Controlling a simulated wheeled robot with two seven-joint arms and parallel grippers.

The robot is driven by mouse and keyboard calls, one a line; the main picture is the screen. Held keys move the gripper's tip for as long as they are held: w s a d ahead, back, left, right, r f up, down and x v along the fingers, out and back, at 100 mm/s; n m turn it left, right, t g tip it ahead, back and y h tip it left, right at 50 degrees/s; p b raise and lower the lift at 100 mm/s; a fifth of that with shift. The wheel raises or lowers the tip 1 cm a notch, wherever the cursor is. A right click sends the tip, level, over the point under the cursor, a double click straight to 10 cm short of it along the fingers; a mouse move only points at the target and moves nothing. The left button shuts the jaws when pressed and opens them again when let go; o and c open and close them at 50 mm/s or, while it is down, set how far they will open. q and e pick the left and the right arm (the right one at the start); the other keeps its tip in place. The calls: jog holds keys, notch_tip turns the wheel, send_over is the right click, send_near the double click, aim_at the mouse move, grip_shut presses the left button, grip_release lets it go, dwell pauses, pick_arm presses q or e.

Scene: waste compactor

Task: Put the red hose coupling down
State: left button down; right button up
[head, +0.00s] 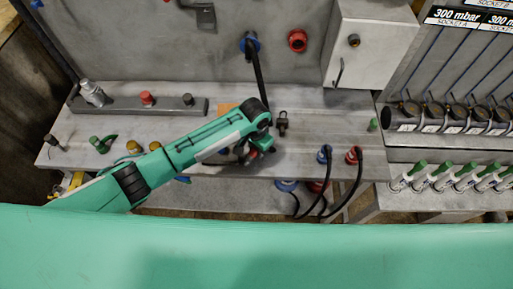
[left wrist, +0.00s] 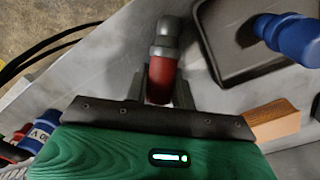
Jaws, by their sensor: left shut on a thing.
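The red hose coupling (left wrist: 162,78) shows in the left wrist view, with a red body and a grey metal end. My left gripper (left wrist: 160,92) is shut on it, one finger on each side, and the grey end points away from the palm. In the head view my left gripper (head: 252,152) is over the middle of the grey bench (head: 310,135). There the coupling is mostly hidden by the gripper. I cannot tell whether it touches the bench. My right gripper is in neither view.
A wooden block (left wrist: 273,118) and a dark tray (left wrist: 212,60) with a blue-ended part (left wrist: 290,36) lie right of the gripper in the wrist view. In the head view, blue (head: 324,154) and red (head: 353,156) hose connectors with black hoses stand near the bench's front edge.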

pick_arm(q)
jog(key=c, duration=1.3)
grip_release()
jog(key=shift+c, duration=0.2)
jog(key=shift+o, duration=0.9)
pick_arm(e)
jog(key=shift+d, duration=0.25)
pick_arm(q)
notch_tip(320, 180, up, 11)
jog(key=shift+w+a+r+b, duration=0.1)
jog(key=shift+w+b, duration=0.05)
jog(key=shift+b, duration=1.05)
jog(key=shift+r, duration=0.55)
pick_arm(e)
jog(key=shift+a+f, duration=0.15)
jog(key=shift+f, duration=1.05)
pick_arm(q)
jog(key=shift+f, duration=0.1)
